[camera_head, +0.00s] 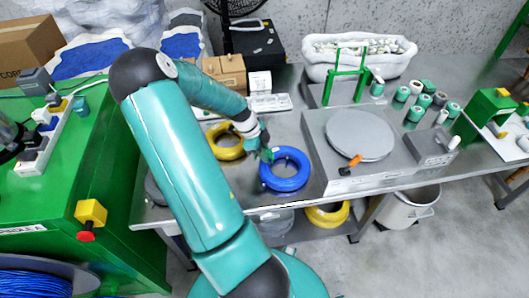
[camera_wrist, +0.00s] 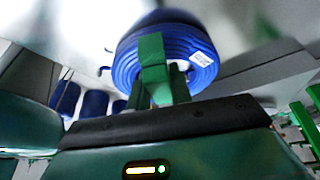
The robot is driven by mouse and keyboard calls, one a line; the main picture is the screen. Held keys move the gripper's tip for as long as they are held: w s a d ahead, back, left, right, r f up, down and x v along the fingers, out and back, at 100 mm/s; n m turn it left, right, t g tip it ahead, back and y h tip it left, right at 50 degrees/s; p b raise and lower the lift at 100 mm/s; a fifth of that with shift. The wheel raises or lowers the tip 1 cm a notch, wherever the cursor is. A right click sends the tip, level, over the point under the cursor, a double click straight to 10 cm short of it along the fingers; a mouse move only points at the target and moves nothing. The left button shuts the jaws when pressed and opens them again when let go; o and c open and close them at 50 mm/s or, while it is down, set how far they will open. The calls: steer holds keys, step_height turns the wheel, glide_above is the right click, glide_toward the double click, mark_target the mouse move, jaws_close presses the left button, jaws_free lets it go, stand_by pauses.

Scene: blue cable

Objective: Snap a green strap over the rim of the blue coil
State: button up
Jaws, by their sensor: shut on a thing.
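The blue coil (camera_head: 285,184) lies flat on the grey metal table, left of the round grey plate. In the wrist view the coil (camera_wrist: 126,68) fills the top middle and carries a white label. My gripper (camera_head: 263,150) is at the coil's upper left rim. It is shut on a green strap (camera_wrist: 152,62), which stands in front of the coil's near side in the wrist view. The strap overlaps the rim in that picture; whether it touches or grips the rim I cannot tell. My fingertips are mostly hidden.
A yellow coil (camera_head: 226,153) lies left of the blue coil, partly behind my arm. A grey machine with a round plate (camera_head: 360,134) and an orange-handled tool (camera_head: 350,164) stands close on the right. A white bin (camera_head: 405,210) is below the table. Bare table shows in front of the coil.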

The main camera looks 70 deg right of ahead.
steer(key=shift+f, duration=0.15)
steer(key=shift+f, duration=0.35)
steer(key=shift+r, duration=0.15)
stand_by(1.8)
steer(key=shift+f, duration=0.3)
steer(key=shift+r, duration=0.25)
steer(key=shift+r, duration=0.3)
steer(key=shift+r, duration=0.1)
stand_by(0.4)
steer(key=shift+f, duration=0.25)
steer(key=shift+f, duration=0.35)
